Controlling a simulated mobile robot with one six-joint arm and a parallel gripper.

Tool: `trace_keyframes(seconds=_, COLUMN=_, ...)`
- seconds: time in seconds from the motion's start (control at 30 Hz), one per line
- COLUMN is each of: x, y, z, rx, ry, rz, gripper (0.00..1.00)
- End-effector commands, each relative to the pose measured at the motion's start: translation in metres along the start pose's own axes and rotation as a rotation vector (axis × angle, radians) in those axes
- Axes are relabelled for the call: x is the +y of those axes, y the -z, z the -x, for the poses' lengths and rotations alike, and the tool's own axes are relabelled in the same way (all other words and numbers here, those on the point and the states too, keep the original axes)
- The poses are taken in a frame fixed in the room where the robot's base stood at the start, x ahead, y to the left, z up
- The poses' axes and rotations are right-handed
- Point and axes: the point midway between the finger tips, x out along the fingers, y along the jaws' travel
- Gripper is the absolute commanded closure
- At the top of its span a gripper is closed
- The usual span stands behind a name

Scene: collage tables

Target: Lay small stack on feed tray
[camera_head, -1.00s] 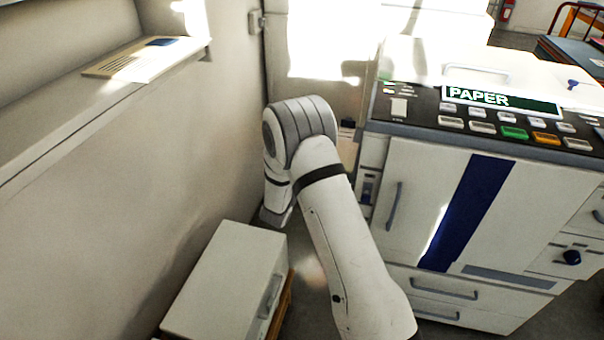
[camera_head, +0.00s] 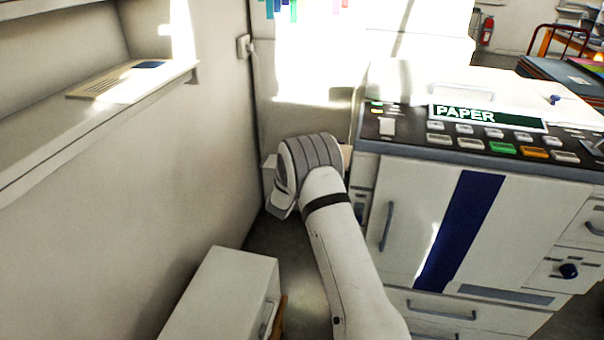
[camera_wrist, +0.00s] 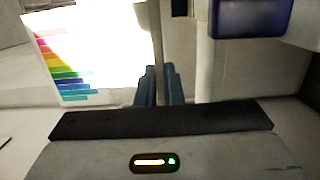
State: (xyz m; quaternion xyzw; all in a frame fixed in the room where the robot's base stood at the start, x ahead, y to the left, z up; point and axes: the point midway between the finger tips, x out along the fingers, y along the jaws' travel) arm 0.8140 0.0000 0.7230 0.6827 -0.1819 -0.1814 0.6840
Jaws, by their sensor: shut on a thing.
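My gripper shows in the wrist view (camera_wrist: 159,84), with two dark fingers close together around a narrow pale thing, likely the small stack seen edge-on; its shape is hard to make out. In the head view my arm reaches forward and its wrist bends down out of sight, so the gripper is hidden there. The large white copier (camera_head: 440,220), with a PAPER sign and button panel, stands right of my arm. A small beige part (camera_head: 347,156) shows at its left side, partly hidden by my arm; I cannot tell whether this is the feed tray.
A low white cabinet (camera_head: 222,300) stands at the lower left. A wall shelf (camera_head: 100,115) runs along the left, carrying a flat pale board (camera_head: 125,84). A chart with coloured bars (camera_wrist: 75,60) shows in the wrist view. A floor gap lies between cabinet and copier.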

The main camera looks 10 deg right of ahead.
Motion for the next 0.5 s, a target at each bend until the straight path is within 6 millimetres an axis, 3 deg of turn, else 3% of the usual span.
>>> trace_keyframes(seconds=0.07, x=-0.003, y=0.001, z=-0.008, rx=0.0, ry=-0.002, rz=-0.002, gripper=1.0)
trace_keyframes(seconds=0.3, x=-0.035, y=0.001, z=-0.006, rx=0.0, ry=-0.001, rz=0.001, gripper=1.0)
trace_keyframes(seconds=0.5, x=-0.05, y=0.002, z=-0.006, rx=0.001, ry=-0.001, rz=-0.001, gripper=1.0)
